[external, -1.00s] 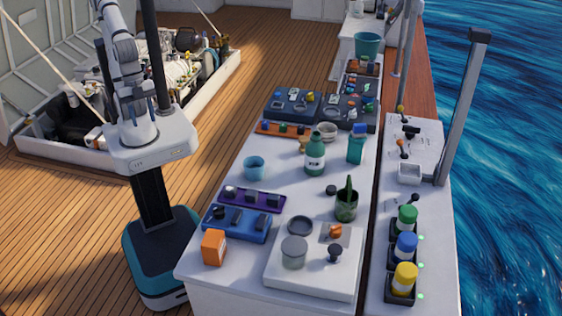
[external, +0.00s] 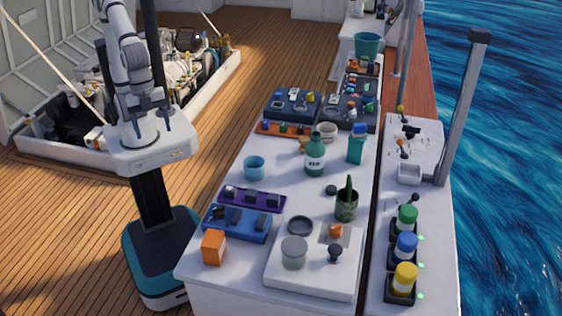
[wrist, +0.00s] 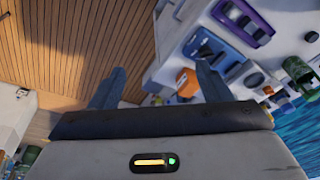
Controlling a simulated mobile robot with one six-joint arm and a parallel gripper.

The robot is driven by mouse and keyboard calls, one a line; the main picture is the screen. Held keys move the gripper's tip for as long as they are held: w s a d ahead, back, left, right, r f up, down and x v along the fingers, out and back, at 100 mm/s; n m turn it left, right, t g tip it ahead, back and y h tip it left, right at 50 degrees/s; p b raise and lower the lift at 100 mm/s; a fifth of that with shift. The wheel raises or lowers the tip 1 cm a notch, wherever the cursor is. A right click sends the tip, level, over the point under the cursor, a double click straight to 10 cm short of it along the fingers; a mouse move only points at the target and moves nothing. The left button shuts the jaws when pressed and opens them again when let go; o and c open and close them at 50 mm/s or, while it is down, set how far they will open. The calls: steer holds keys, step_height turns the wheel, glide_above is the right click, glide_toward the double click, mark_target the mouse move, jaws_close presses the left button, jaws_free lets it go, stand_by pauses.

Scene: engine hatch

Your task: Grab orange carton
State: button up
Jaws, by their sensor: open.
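The orange carton (external: 213,247) stands upright near the front left corner of the white counter, in front of the blue tray (external: 236,223). In the wrist view the carton (wrist: 186,83) shows just left of my right finger, partly cut off by it.
A purple tray (external: 252,199) lies behind the blue one. A white board (external: 318,284) with a grey jar (external: 293,253) stands right of the carton. A light blue cup (external: 254,168) and a green bottle (external: 315,155) stand farther back. Bare counter lies around the carton's front.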

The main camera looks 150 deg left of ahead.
mark_target(214, 247)
steer(key=w+a+f+m+g, duration=0.1)
steer(key=w+f+m, duration=0.15)
steer(key=w, duration=0.65)
steer(key=w+a+f+m, duration=0.1)
steer(key=w+f, duration=0.2)
steer(key=w, duration=0.5)
steer(key=w+f, duration=0.4)
steer(key=w+a+f+m+g+b, duration=0.1)
steer(key=w+f, duration=0.3)
steer(key=w+a+f+m, duration=0.1)
steer(key=w+f, duration=0.3)
steer(key=shift+w+m+g+b, duration=0.1)
steer(key=shift+m+g+b, duration=0.15)
steer(key=shift+g+b, duration=0.05)
steer(key=shift+w+a+f, duration=0.1)
steer(key=shift+w+f, duration=0.1)
steer(key=shift+f, duration=0.45)
step_height(214, 247, down, 7)
steer(key=shift+f+p, duration=0.1)
steer(key=shift+p, duration=1.1)
steer(key=c, duration=1.1)
